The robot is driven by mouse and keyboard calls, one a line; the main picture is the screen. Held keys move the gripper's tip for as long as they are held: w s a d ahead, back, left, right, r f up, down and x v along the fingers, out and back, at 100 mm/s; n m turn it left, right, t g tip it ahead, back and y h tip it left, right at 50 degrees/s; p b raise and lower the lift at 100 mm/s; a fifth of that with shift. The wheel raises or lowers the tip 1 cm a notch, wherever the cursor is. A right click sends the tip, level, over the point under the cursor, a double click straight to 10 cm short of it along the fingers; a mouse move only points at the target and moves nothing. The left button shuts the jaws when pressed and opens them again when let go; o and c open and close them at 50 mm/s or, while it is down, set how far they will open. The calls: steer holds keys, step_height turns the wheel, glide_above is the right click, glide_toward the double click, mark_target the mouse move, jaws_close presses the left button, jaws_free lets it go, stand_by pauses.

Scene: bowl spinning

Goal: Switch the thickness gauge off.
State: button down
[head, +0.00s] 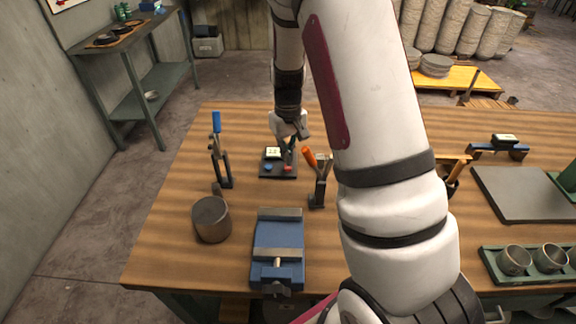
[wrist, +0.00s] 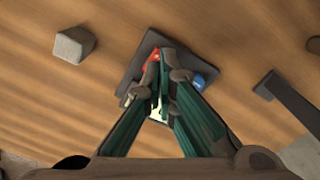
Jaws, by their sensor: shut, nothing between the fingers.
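The thickness gauge appears to be a small dark plate (head: 265,174) with a pale lit display (head: 272,153), a blue button (head: 268,168) and a red button (head: 288,168). In the wrist view the same plate (wrist: 133,72) lies below my gripper, with the red button (wrist: 151,60) right at the fingertips and the blue button (wrist: 198,80) to their right. My gripper (wrist: 163,58) is shut, with nothing between its fingers, and points down at the red button. I cannot tell whether the tips touch it. The fingers partly hide the display and red button.
An orange-handled tool (head: 311,158) stands close right of the gauge, and a blue-handled clamp (head: 217,130) stands to its left. A blue vise (head: 279,235) and a dark cylinder (head: 211,219) sit in front. The table behind the gauge is clear.

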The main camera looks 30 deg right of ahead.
steer(key=shift+f+b, duration=0.55)
steer(key=shift+f, duration=0.9)
stand_by(0.6)
steer(key=shift+r+p, duration=1.5)
steer(key=shift+r, duration=2.05)
